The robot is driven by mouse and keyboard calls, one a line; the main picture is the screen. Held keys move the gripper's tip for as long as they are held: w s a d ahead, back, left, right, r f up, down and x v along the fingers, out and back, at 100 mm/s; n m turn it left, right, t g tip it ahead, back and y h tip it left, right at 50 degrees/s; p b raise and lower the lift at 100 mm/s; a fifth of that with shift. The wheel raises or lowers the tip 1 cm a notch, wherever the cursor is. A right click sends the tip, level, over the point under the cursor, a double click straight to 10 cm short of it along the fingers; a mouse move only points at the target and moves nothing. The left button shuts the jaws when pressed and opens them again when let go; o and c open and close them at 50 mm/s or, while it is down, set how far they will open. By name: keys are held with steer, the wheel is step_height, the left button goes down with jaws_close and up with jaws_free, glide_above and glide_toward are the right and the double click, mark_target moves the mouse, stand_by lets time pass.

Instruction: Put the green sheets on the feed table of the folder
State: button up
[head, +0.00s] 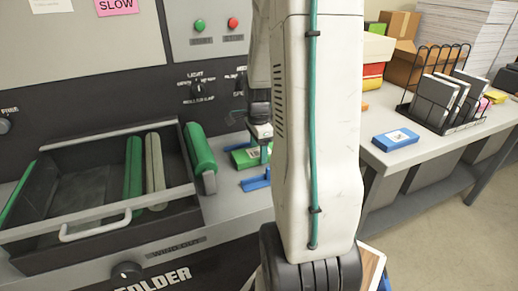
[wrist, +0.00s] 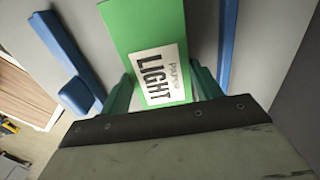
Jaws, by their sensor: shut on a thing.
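The green sheets, a green pack with a white label reading LIGHT, show in the wrist view (wrist: 150,22) and, partly hidden by my arm, in the head view (head: 240,158). My gripper (wrist: 163,88) is shut on the pack, one finger on each side of it. The feed table of the folder (head: 228,188) is the grey surface right of the rollers, with blue guides (head: 256,183). In the wrist view the pack is between two blue guides (wrist: 62,50). I cannot tell whether it touches the table.
The folder's open dark tray (head: 82,228) with green and beige rollers is at left, with a green roller (head: 199,148) beside it. A side table at right bears a blue pack (head: 396,140) and a black wire rack (head: 436,112). Cardboard boxes (head: 392,60) stand behind.

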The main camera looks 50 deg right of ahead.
steer(key=shift+f, duration=0.1)
steer(key=o, duration=1.2)
steer(key=shift+c, duration=0.2)
